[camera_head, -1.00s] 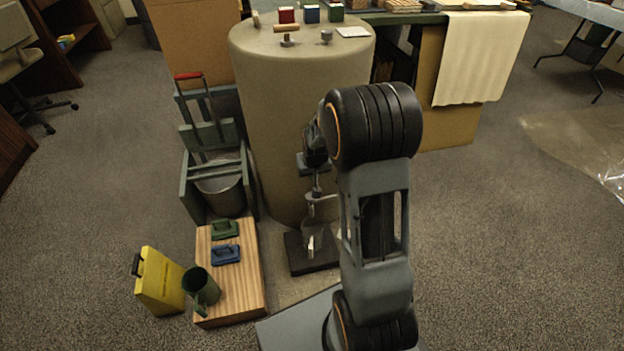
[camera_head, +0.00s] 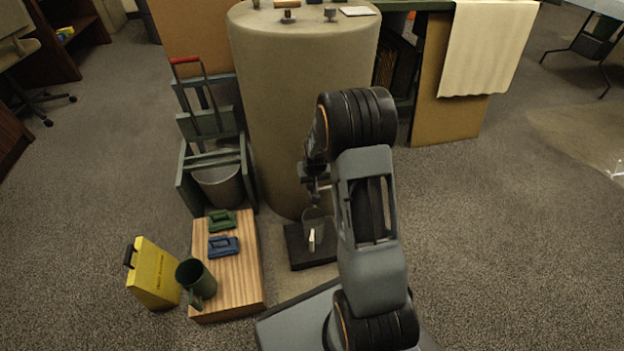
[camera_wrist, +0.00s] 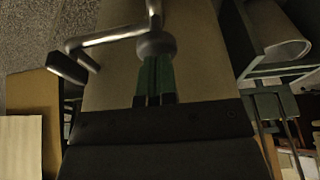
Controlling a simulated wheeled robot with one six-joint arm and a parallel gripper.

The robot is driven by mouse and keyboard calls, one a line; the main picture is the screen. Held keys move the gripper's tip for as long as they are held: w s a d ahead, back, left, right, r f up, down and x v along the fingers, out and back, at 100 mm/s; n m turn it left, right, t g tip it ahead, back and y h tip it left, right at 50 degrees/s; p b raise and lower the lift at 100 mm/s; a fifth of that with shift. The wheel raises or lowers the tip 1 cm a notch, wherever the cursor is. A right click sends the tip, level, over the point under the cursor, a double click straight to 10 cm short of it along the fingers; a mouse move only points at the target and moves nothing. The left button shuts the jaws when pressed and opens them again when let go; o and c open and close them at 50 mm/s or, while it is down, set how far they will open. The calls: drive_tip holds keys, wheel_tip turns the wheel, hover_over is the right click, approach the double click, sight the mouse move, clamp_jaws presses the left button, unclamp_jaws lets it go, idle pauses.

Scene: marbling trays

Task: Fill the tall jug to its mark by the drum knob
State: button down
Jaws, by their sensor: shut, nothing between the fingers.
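The tall beige drum (camera_head: 275,115) stands in front of me. A clear vessel (camera_head: 314,216), perhaps the tall jug, stands on a black base (camera_head: 296,247) at the drum's foot, partly hidden by my arm; its mark and level cannot be made out. In the wrist view, a rounded grey knob (camera_wrist: 156,43) with a bent metal pipe (camera_wrist: 105,37) sits before the drum wall. My gripper (camera_wrist: 155,68) is shut and empty, its green fingers pointing at the knob, with tips at or just short of it. Contact cannot be told.
A green mug (camera_head: 197,281) and two handled blocks, green (camera_head: 222,221) and blue (camera_head: 223,246), stand on a wooden board (camera_head: 249,289). A yellow container (camera_head: 153,273) is left of it. A green frame with a bucket (camera_head: 221,187) stands beside the drum.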

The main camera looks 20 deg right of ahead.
drive_tip(key=shift+f+b, duration=0.6)
drive_tip(key=shift+f, duration=0.85)
drive_tip(key=shift+s+a+f, duration=0.1)
drive_tip(key=shift+s+f, duration=0.05)
drive_tip(key=shift+s, duration=0.05)
idle(2.2)
wheel_tip(320, 180, up, 6)
drive_tip(key=p, duration=0.4)
drive_tip(key=p+v, duration=0.3)
drive_tip(key=v, duration=0.5)
drive_tip(key=shift+r+p, duration=0.25)
drive_tip(key=shift+p, duration=0.05)
drive_tip(key=shift+r, duration=0.1)
idle(0.3)
